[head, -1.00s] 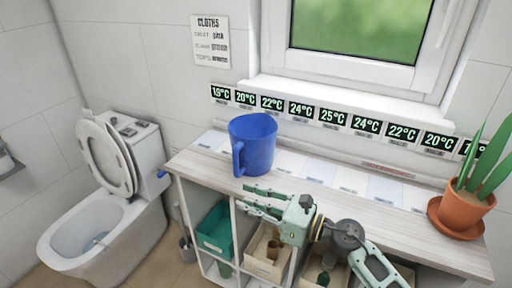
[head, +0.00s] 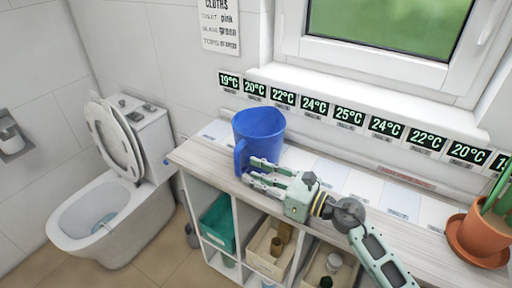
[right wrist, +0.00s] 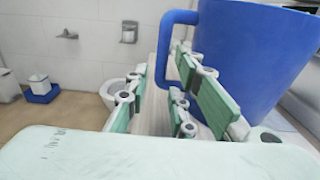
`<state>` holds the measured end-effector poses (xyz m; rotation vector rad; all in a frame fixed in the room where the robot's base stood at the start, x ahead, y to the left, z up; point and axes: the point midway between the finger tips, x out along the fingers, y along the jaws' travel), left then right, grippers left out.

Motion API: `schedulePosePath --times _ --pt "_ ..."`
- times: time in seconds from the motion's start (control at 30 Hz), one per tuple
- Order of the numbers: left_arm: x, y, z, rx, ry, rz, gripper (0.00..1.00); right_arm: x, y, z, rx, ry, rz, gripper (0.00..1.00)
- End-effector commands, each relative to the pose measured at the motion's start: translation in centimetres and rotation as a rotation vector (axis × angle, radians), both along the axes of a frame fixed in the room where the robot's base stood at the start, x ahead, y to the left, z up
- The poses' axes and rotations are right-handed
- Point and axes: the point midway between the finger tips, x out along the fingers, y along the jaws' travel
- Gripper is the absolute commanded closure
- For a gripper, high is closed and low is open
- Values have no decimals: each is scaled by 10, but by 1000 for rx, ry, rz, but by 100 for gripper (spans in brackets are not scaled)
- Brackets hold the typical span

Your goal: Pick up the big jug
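The big blue jug (head: 260,137) stands upright on the left end of the cart top, its handle on its left side. It fills the upper right of the right wrist view (right wrist: 255,60), with the handle (right wrist: 172,45) towards the middle. My right gripper (head: 250,171) is low in front of the jug, fingers pointing left, close to the handle. In the right wrist view its fingers (right wrist: 165,88) are apart, and the handle appears in the gap between them. I cannot tell whether either finger touches the jug. My left gripper is not in view.
The wooden cart top (head: 425,243) has a potted plant (head: 478,240) at its right end. Below are compartments with a teal bin (head: 218,222) and a beige bin (head: 270,250). Temperature labels line the wall behind. A toilet (head: 115,215) stands to the left.

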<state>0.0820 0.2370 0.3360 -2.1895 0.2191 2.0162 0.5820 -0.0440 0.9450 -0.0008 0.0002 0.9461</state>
Motion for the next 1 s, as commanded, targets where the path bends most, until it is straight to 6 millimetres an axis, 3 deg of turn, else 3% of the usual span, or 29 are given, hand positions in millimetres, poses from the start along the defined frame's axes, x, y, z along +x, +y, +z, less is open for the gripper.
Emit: schedulePosePath --times 0.13,0.3,0.57,0.8,1.0 --pt "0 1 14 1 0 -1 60 14 19 8 5 0 1 78" --pt "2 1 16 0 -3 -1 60 25 34 4 2 0 0 78" --pt "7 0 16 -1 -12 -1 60 27 36 2 -1 -1 0 78" --pt "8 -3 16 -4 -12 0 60 26 36 3 0 0 0 99" --pt "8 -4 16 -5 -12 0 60 26 36 3 0 0 0 100"
